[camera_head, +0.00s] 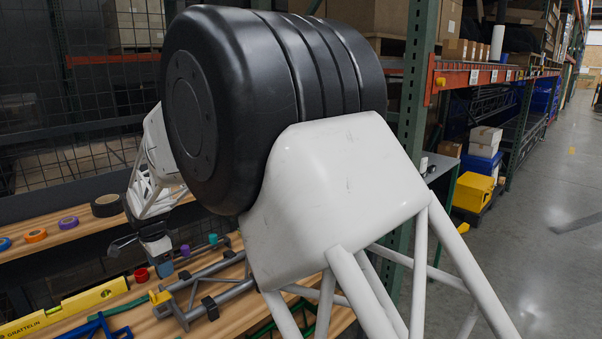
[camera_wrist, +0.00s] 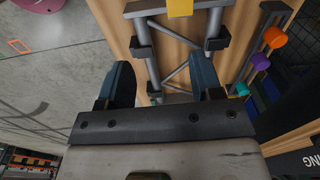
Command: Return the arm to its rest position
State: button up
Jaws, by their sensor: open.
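My gripper (camera_wrist: 164,84) is open, its two dark blue fingers apart at either side of the wrist view. Nothing is held between them. Beyond the fingers, a grey tubular frame (camera_wrist: 148,75) with black clamps lies on the wooden bench (camera_wrist: 112,18). The frame also shows in the head view (camera_head: 232,291), lower left of centre. In that view my white and black arm fills the middle, and the gripper end hangs over the bench at the left, partly hidden and small. The exact gap between fingers and frame is unclear.
Tape rolls (camera_head: 107,205) lie on the left shelf. A yellow level (camera_head: 66,311) and blue clamp (camera_head: 98,327) lie at the front left. Orange, purple and teal-ended tools (camera_wrist: 260,62) lie beside the frame. A green rack post (camera_head: 412,110) stands right; open floor (camera_head: 555,230) lies beyond.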

jog(key=s+d+r+n, duration=0.1)
jog(key=s+d+r, duration=0.3)
jog(key=d, duration=0.8)
jog(key=s+d+r+n+t, duration=0.15)
jog(key=d+r, duration=0.45)
jog(key=d, duration=0.6)
jog(key=s+d+r+n+g, duration=0.1)
jog(key=s+d+r, duration=0.3)
jog(key=d, duration=0.7)
jog(key=s+d+f+n+t, duration=0.1)
jog(key=s+d+n, duration=0.3)
jog(key=s+d, duration=1.9)
jog(key=shift+s+f+n+t, duration=0.35)
jog(key=shift+s+f, duration=0.15)
jog(key=shift+s, duration=0.75)
